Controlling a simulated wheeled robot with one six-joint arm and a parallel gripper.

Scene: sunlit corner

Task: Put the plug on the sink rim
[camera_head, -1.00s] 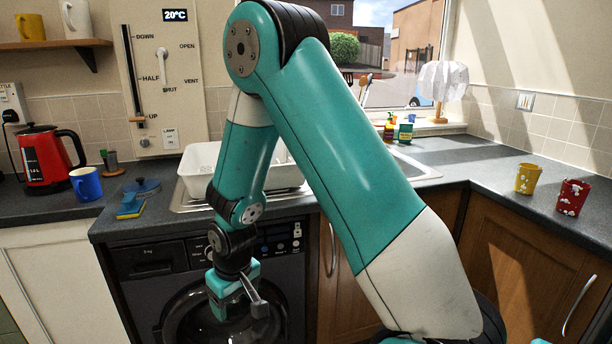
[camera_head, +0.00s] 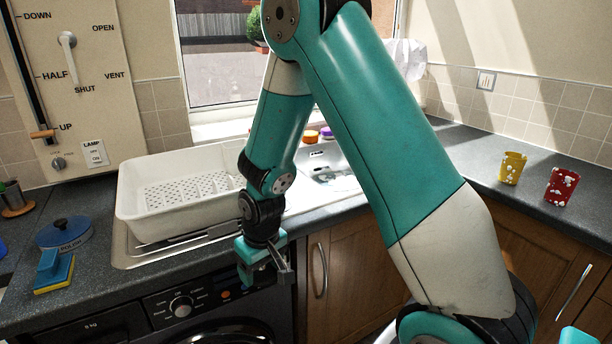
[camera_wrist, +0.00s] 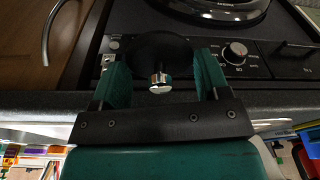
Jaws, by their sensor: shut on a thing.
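In the wrist view the plug (camera_wrist: 152,50) is a dark round disc with a shiny metal knob. It sits between the two fingers of my gripper (camera_wrist: 160,78), which is shut on it. In the head view my gripper (camera_head: 264,262) hangs in front of the counter's front edge, before the washing machine and below the sink. I cannot clearly make out the plug there. The steel sink (camera_head: 335,178) is set in the counter behind my arm. Its rim (camera_head: 122,252) shows at the left end, and my arm hides part of its front edge.
A white dish rack (camera_head: 150,225) stands on the left part of the sink unit.

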